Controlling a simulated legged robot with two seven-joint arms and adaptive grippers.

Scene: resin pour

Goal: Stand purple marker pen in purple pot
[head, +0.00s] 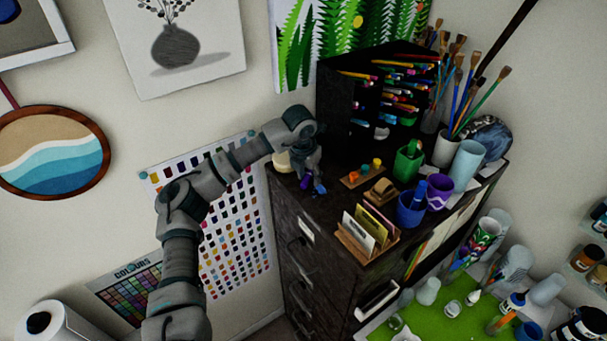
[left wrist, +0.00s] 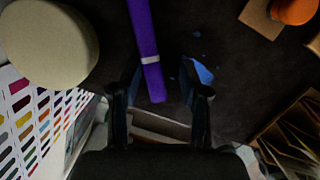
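The purple marker pen (left wrist: 145,45) lies on the dark cabinet top in the left wrist view, with a pale band near its lower end. My left gripper (left wrist: 162,82) is open, and the pen's near end reaches between its fingers, closer to the left one. In the head view my left gripper (head: 311,182) is low over the left end of the cabinet top and mostly hides the pen. The purple pot (head: 439,193), with a white zigzag, stands upright at the right part of the cabinet top. My right gripper is not in view.
Between gripper and pot are a wooden block with coloured pegs (head: 362,174), a tape dispenser (head: 381,189) and a card holder (head: 367,232). A blue pot (head: 410,210), green pot (head: 407,166) and pale blue cup (head: 466,164) surround the purple pot. A black pen rack (head: 345,95) stands behind.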

